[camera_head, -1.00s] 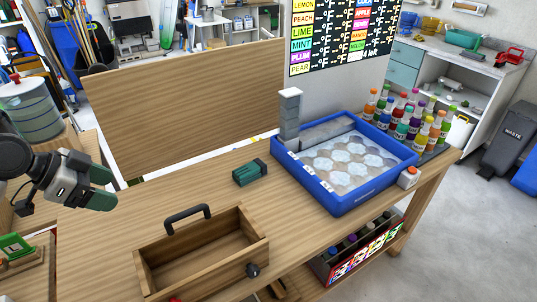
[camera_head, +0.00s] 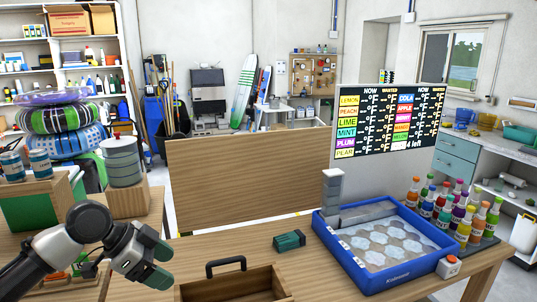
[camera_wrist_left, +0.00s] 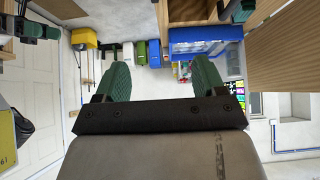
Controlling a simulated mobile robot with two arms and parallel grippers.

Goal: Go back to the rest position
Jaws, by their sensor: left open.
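My left gripper (camera_head: 158,262) is at the lower left of the head view, raised above the left end of the wooden workbench. Its green-tipped fingers also show in the left wrist view (camera_wrist_left: 168,82), spread wide apart with nothing between them. A blue tray (camera_head: 385,245) with round pale ice shapes stands on the right of the bench.
An open wooden box with a black handle (camera_head: 226,264) sits at the bench front. Colourful bottles (camera_head: 462,212) and an orange button (camera_head: 450,262) are at the right. A wooden panel (camera_head: 245,180) stands behind the bench. Metal canisters (camera_head: 122,160) stand at the left.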

